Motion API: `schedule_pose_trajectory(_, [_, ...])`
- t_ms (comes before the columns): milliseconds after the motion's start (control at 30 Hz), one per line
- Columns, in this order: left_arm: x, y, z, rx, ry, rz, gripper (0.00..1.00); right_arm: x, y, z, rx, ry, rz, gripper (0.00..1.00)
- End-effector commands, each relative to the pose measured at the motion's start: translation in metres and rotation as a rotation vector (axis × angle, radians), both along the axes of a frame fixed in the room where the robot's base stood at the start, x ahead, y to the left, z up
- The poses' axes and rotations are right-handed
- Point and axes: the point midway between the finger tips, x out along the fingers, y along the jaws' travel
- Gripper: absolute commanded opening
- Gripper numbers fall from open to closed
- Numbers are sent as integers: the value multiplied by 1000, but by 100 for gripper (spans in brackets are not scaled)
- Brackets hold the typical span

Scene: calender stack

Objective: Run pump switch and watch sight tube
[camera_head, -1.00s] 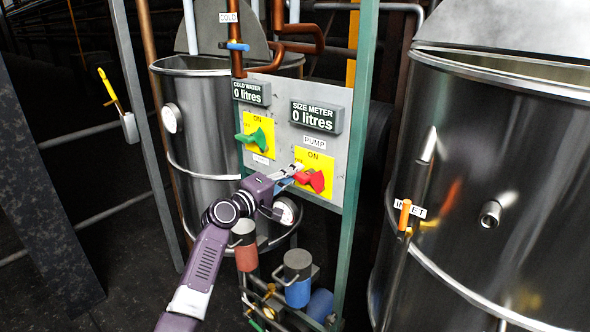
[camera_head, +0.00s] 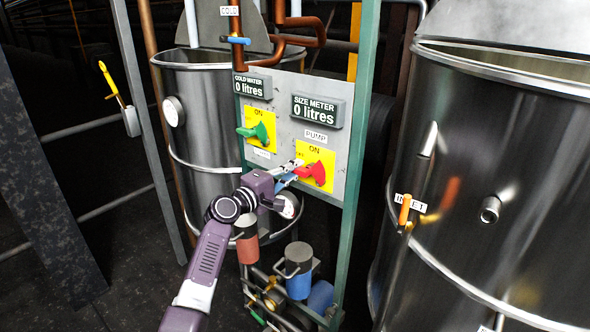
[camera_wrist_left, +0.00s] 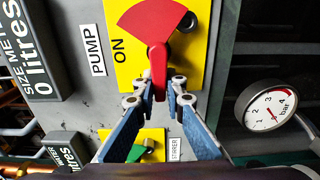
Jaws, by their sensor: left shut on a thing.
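The red pump switch (camera_head: 315,173) sits on a yellow plate below the PUMP label, with ON printed at the plate's top. Its handle points left, towards my left gripper (camera_head: 293,168). In the left wrist view the fingertips (camera_wrist_left: 160,97) are on both sides of the red handle (camera_wrist_left: 158,65), shut on it. The size meter (camera_head: 318,111) above reads 0 litres. On the right tank (camera_head: 500,140), a thin upright tube (camera_head: 426,165), perhaps the sight tube, stands above the INLET label; I cannot make out a level in it. My right gripper is out of view.
A green switch (camera_head: 258,134) is left of the pump switch, under the cold water meter (camera_head: 253,87), which reads 0 litres. An orange lever (camera_head: 405,210) is by the INLET label. A round bar gauge (camera_wrist_left: 270,109) and a green frame post (camera_head: 357,150) are close to the panel.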

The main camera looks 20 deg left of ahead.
Motion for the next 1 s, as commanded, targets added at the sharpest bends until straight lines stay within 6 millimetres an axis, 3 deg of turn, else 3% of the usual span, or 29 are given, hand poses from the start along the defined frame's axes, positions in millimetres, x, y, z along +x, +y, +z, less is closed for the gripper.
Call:
schedule_pose_trajectory(200, [0, 0, -2, 2, 2, -1, 28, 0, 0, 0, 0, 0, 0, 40])
schedule_pose_trajectory(567, [-4, 2, -1, 3, 1, 0, 28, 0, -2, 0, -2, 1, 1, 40])
schedule_pose_trajectory(767, [-27, 10, -2, 4, 1, 1, 28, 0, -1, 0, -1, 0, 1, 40])
schedule_pose_trajectory(1000, [-70, 26, -3, 4, 3, 1, 28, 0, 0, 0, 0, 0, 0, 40])
